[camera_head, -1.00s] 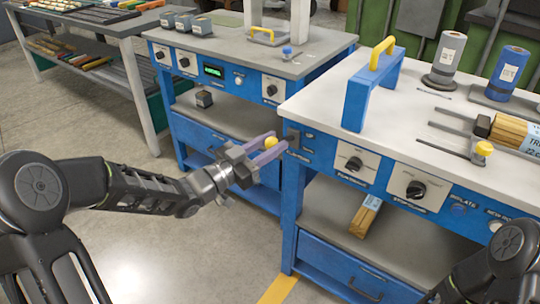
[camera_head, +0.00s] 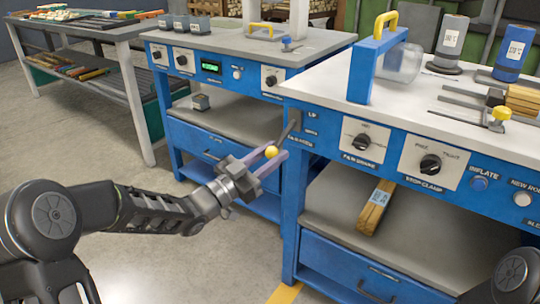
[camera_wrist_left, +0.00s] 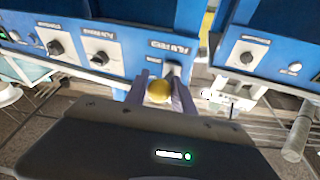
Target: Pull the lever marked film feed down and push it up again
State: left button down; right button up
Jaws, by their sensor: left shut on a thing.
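The film feed lever is a short dark rod on the front left corner of the blue workbench, ending in a yellow ball knob (camera_head: 271,151). The rod slopes down and outward from its slotted plate, beside a label reading UP. My left gripper (camera_head: 278,154) has its two purple-grey fingers closed around the knob. In the left wrist view the yellow knob (camera_wrist_left: 158,91) sits between the fingers, below the film feed lettering on the blue panel (camera_wrist_left: 140,20). Only part of my right arm shows at the bottom right; its gripper is out of frame.
The blue workbench (camera_head: 330,90) carries a blue frame with a yellow handle (camera_head: 385,22), a clear jar (camera_head: 402,63) and labelled canisters. Its front has dials (camera_head: 430,164) and buttons. A second blue bench (camera_head: 240,47) stands behind left. The floor at left is free.

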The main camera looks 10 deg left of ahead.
pick_arm(q)
jog(key=shift+w+d+f+b, duration=0.15)
jog(key=shift+w+f+b, duration=0.15)
jog(key=shift+f, duration=0.35)
jog(key=shift+w, duration=0.1)
jog(key=c, duration=1.1)
grip_release()
jog(key=shift+o, duration=0.2)
jog(key=p+v, duration=0.1)
jog(key=v, duration=0.6)
jog(key=shift+s+a+p, duration=0.2)
jog(key=shift+s+p, duration=0.1)
